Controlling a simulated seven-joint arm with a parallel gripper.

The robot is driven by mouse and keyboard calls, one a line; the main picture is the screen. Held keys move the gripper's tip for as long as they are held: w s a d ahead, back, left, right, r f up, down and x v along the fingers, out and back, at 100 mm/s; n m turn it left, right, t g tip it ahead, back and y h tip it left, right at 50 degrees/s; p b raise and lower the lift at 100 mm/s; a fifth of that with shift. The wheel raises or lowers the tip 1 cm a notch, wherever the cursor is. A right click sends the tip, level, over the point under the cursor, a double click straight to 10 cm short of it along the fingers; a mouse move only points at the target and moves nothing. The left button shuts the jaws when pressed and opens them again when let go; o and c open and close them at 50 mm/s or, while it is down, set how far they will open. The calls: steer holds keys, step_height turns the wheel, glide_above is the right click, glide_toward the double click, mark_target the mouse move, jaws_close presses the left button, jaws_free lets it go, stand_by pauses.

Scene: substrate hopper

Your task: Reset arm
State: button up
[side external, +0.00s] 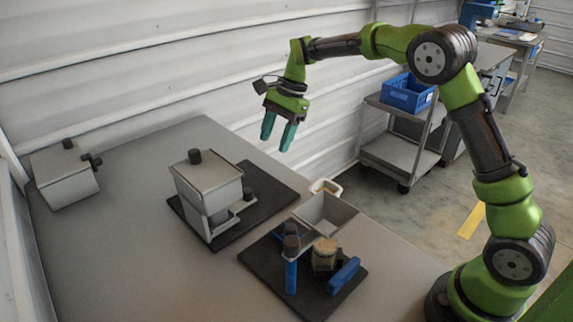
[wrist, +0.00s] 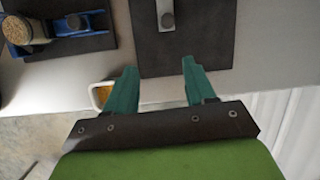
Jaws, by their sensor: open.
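My gripper (side external: 279,131) has teal fingers and hangs in the air above and behind the table, pointing down. In the wrist view my gripper (wrist: 155,75) shows its two fingers spread apart with nothing between them. A grey hopper (side external: 208,190) with a dark knob on its lid stands on a black mat (side external: 272,181) at the table's middle. A black mat with a grey part and dark knob also shows in the wrist view (wrist: 205,40), beyond the fingertips.
A grey lidded box (side external: 65,177) stands at the far left. A second black mat (side external: 262,256) carries blue fixtures, a tan-topped jar (side external: 324,254) and an open grey bin (side external: 325,212). A cart with a blue crate (side external: 407,93) stands behind. The front left of the table is clear.

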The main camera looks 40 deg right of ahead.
steer(key=s+r+n+t, duration=0.2)
steer(key=s+n, duration=0.2)
steer(key=s, duration=0.5)
steer(key=s+r+n+t+h, duration=0.1)
steer(key=s+r+n+t, duration=0.1)
steer(key=s, duration=0.8)
steer(key=s+r+n+t, duration=0.2)
steer(key=s+n, duration=0.4)
steer(key=s, duration=0.3)
steer(key=shift+s+a+r+n+h, duration=0.15)
steer(key=shift+r+n+h, duration=0.15)
steer(key=shift+r, duration=0.5)
